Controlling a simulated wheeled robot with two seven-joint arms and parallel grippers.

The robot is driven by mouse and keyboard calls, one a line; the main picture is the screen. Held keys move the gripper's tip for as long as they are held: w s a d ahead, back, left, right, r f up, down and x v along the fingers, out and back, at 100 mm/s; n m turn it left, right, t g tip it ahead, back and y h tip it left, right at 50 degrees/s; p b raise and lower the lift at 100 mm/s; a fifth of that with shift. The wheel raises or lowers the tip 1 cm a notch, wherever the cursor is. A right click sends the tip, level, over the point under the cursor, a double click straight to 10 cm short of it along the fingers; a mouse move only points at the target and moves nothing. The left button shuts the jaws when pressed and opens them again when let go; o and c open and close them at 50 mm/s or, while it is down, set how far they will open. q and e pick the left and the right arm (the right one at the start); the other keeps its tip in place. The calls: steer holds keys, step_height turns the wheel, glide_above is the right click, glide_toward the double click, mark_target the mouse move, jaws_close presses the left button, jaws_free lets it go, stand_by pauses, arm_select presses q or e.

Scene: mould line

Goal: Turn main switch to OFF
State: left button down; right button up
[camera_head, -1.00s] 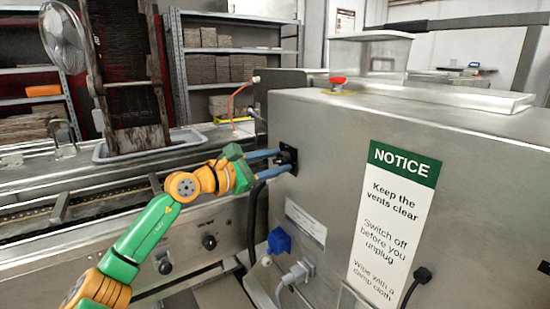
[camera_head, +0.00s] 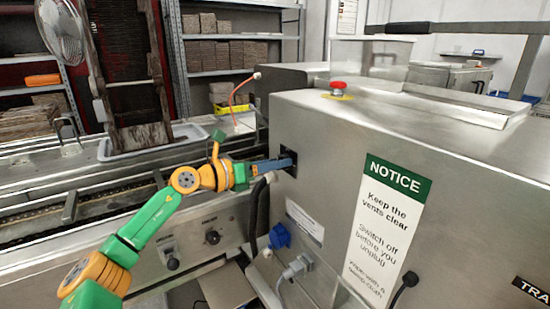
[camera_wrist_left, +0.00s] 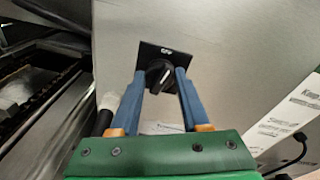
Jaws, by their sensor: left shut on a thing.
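The main switch is a black rotary knob (camera_wrist_left: 157,76) on a square black plate (camera_wrist_left: 168,56) on the steel machine's side. The plate also shows in the head view (camera_head: 291,153), where the fingers hide most of the knob. Small white lettering stands on the plate above the knob in the wrist view; it is hard to read for certain. My left gripper (camera_head: 287,163) has its blue fingers on either side of the knob and is shut on it, as the wrist view (camera_wrist_left: 159,75) also shows. My right gripper is not in view.
The steel machine (camera_head: 330,140) carries a red button (camera_head: 338,86) on top and a notice (camera_head: 385,225) on its side. A blue plug (camera_head: 279,237) and a grey plug (camera_head: 297,267) with cables sit below the switch. A conveyor (camera_head: 80,205) runs at the left.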

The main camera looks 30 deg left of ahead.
arm_select(q)
steer(key=shift+n+p, duration=0.55)
steer(key=shift+n, duration=0.55)
steer(key=shift+f+h, duration=0.1)
steer(key=shift+h, duration=0.2)
steer(key=shift+c, duration=1.9)
jaws_free()
steer(key=shift+w, duration=0.1)
steer(key=b+v, duration=0.7)
steer(key=b, duration=0.1)
